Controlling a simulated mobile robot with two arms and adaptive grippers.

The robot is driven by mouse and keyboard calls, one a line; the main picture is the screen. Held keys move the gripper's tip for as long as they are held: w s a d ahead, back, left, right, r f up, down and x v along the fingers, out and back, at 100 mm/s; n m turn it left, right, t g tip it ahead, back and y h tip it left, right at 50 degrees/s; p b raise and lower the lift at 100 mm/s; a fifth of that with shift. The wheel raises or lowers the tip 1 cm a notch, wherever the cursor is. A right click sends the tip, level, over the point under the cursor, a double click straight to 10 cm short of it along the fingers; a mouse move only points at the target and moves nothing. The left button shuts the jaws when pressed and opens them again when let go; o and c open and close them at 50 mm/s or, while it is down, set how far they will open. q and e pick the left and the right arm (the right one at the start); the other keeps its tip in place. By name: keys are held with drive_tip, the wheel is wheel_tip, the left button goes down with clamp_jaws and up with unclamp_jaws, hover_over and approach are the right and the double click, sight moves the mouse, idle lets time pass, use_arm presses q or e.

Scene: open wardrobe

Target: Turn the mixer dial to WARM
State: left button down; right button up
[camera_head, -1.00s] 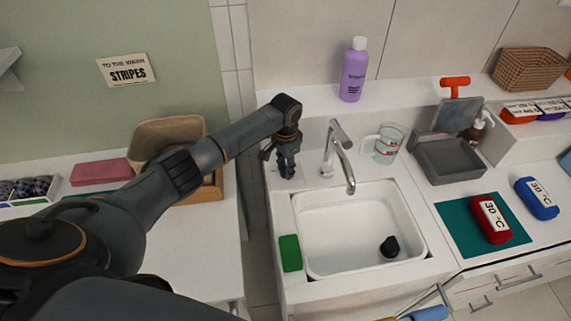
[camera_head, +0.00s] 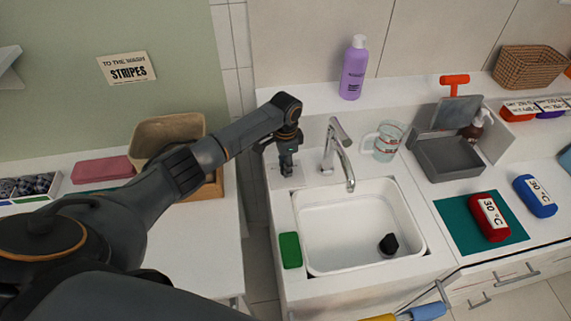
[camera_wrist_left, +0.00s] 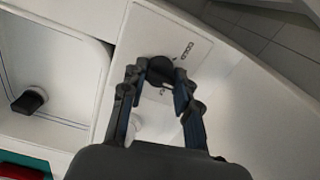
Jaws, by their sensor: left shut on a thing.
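The mixer dial (camera_wrist_left: 160,68) is a dark round knob on a white plate left of the sink. In the left wrist view, a printed word that looks like COLD stands beside it, and another small mark is partly hidden. My left gripper (camera_wrist_left: 158,80) is shut on the dial, with a finger at each side. In the head view my left gripper (camera_head: 286,168) points down at the counter beside the tap (camera_head: 340,155) and hides the dial. The dial's pointer setting cannot be read. My right gripper is not in view.
The white sink (camera_head: 315,225) holds a dark plug-like piece (camera_head: 388,245). A green sponge (camera_head: 290,250) lies on its left edge.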

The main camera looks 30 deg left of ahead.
use_arm(q)
drive_tip(key=c, duration=1)
unclamp_jaws()
wheel_tip(320, 180, up, 12)
